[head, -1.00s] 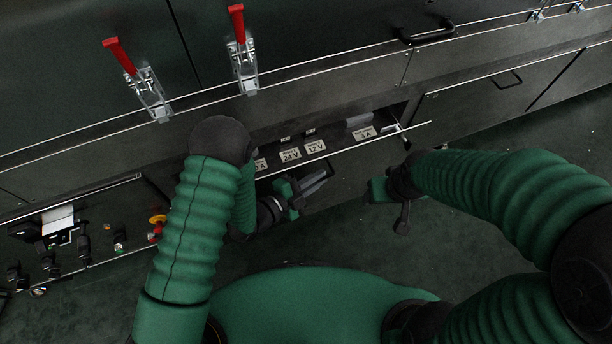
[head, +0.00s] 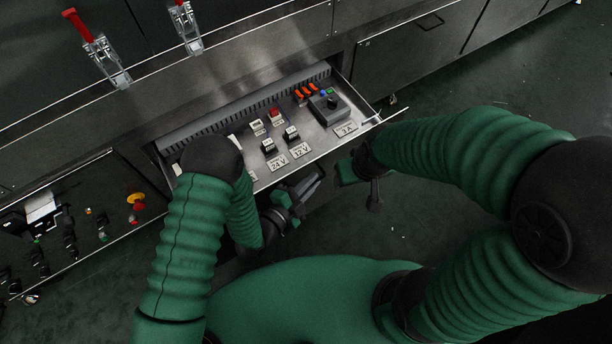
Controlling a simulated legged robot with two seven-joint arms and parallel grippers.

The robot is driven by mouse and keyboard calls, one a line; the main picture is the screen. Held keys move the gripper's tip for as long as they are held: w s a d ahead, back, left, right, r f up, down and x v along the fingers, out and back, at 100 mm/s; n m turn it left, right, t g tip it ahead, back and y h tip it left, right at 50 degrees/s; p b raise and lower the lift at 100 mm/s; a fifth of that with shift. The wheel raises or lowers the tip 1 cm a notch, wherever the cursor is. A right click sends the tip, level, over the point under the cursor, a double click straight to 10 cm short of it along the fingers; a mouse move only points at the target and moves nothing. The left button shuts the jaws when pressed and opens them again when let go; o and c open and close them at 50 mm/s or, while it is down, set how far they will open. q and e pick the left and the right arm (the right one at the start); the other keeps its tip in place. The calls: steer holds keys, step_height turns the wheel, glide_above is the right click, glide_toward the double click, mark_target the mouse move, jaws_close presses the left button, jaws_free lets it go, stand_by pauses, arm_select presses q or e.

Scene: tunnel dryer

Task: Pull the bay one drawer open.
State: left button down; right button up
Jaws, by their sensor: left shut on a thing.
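The bay one drawer (head: 318,137) stands pulled well out of the cabinet, and its inside shows from above. It holds labels marked 24 V, 12 V and 3 A, small black terminals, a red part, orange pieces and a dark box with a knob (head: 330,107). My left gripper (head: 307,188) is at the drawer's front, below its top edge, shut on the drawer handle; the fingers largely hide the handle. My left arm covers the drawer's left end. My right gripper (head: 348,173) is near the front's right part, apart from the handle; its jaws are unclear.
Two red-handled toggle clamps (head: 187,27) sit on the upper panel. At the left is a control panel (head: 75,225) with a yellow and red button. A closed cabinet front (head: 410,60) with a black handle lies right of the drawer. Green floor (head: 500,90) is free at the right.

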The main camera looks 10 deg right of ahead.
arm_select(q)
steer(key=shift+s+f, duration=0.1)
steer(key=shift+s, duration=0.2)
steer(key=c, duration=1.8)
jaws_free()
steer(key=p+v, duration=0.4)
steer(key=v, duration=1.2)
steer(key=shift+s+a, duration=0.25)
steer(key=shift+a, duration=0.05)
steer(key=shift+p, duration=0.35)
